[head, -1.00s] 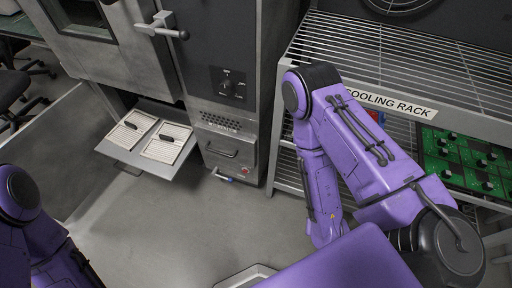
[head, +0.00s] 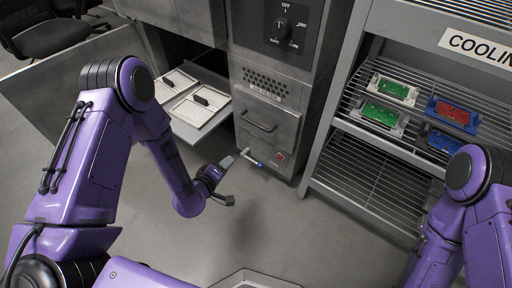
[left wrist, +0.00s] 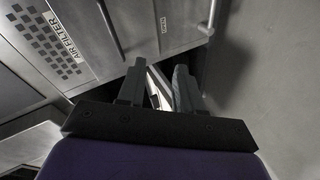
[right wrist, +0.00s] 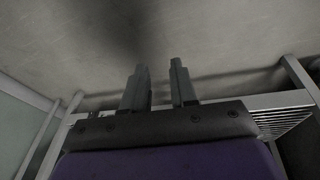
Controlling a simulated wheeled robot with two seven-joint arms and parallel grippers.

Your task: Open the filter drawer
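The filter drawer (head: 268,126) is a grey metal front with a bar handle, low on the oven cabinet, under a perforated vent and a small label. It looks shut. The left wrist view shows the AIR FILTER label (left wrist: 70,60) and the drawer handle (left wrist: 109,24) at top. My left gripper (head: 232,180) is below and left of the drawer front, near the blue-tipped lever under it. Its two fingers are apart and empty in the left wrist view (left wrist: 158,74). My right gripper (right wrist: 160,72) is open and empty in the right wrist view, and out of the head view.
A pull-out shelf (head: 205,137) with two pale panels juts out left of the drawer. A blue-tipped lever (head: 250,158) sticks out below the drawer. A cooling rack (head: 375,150) with circuit boards stands at the right. The floor in front is clear.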

